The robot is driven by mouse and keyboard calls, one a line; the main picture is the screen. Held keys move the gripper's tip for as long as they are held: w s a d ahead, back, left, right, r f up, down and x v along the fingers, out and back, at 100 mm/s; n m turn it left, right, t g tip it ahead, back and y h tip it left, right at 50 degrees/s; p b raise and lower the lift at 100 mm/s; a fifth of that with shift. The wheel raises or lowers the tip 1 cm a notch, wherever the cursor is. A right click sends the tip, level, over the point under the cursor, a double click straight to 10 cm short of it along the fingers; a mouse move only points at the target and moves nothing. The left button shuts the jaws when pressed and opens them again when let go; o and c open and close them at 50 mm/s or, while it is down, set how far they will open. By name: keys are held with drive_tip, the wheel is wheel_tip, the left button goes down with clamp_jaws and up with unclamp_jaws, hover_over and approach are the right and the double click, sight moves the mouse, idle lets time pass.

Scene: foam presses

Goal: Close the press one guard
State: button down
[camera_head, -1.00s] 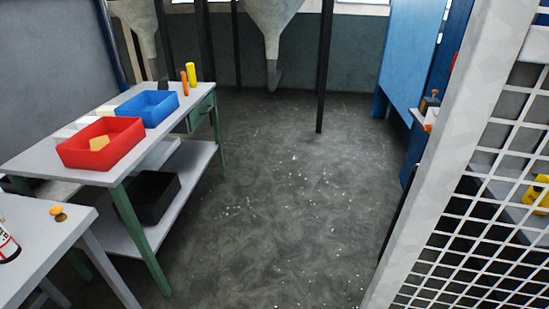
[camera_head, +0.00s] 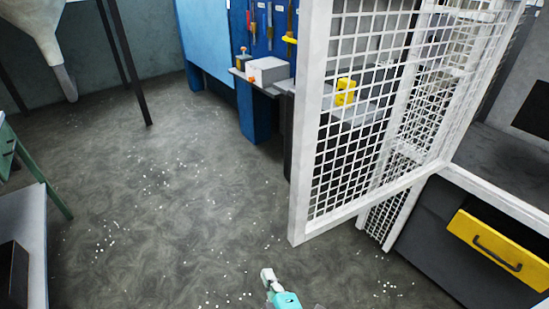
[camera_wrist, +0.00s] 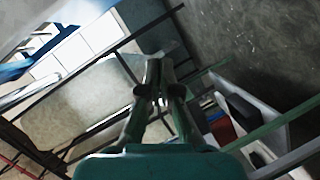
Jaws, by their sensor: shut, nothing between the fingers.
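The press guard (camera_head: 301,150) is a white-framed mesh panel at the right in the head view. It stands swung out from the press body, at an angle over the floor. My gripper (camera_head: 267,275) is low in the head view, left of and apart from the guard's lower corner. In the wrist view my gripper (camera_wrist: 158,75) is shut and empty, its fingers together. No guard can be made out in the wrist view.
A yellow drawer front (camera_head: 497,250) with a dark handle is on the dark press base at the right. A blue cabinet (camera_head: 257,110) with hanging tools stands behind the guard. A work table (camera_head: 35,215) is at the left edge. The speckled floor between is clear.

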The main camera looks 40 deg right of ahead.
drive_tip(key=w+d+r+g+h, duration=0.1)
drive_tip(key=w+d+r+h, duration=0.2)
drive_tip(key=w+r+h, duration=0.8)
drive_tip(key=w+r+m+g+h, duration=0.1)
drive_tip(key=w+r+m+g, duration=0.15)
drive_tip(key=r, duration=0.95)
drive_tip(key=w+r+m+g+h, duration=0.1)
drive_tip(key=w+r+m+g, duration=0.2)
drive_tip(key=r, duration=0.9)
drive_tip(key=s+d, duration=0.1)
drive_tip(key=d, duration=0.9)
drive_tip(key=shift+r+g, duration=0.15)
drive_tip(key=shift+g, duration=0.3)
drive_tip(key=shift+s, duration=0.15)
